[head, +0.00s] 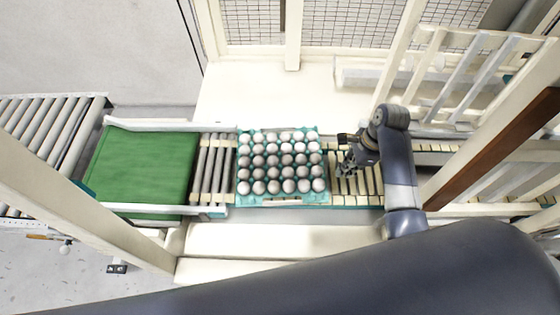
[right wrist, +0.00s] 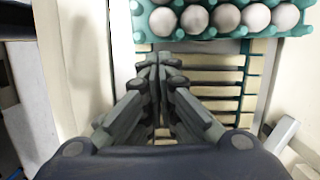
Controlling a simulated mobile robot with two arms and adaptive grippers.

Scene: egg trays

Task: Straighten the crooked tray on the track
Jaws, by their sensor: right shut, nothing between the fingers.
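A teal egg tray (head: 239,199) full of white eggs sits on the roller track (head: 214,165) in the middle of the head view. It looks close to square with the track, with a slight tilt at most. My right gripper (head: 345,169) is just right of the tray, over the slatted part of the track. In the right wrist view its fingers (right wrist: 155,62) are shut together and empty, pointing at the track. The tray's near edge (right wrist: 210,34) with a row of eggs shows beyond the fingertips, apart from them. My left gripper is not in view.
A green belt (head: 145,165) lies left of the tray, with more rollers (head: 45,130) beyond it. Cream frame posts (head: 293,35) and a slanted brown bar (head: 500,140) stand around the track. Pale rails (head: 450,85) stand behind my right arm.

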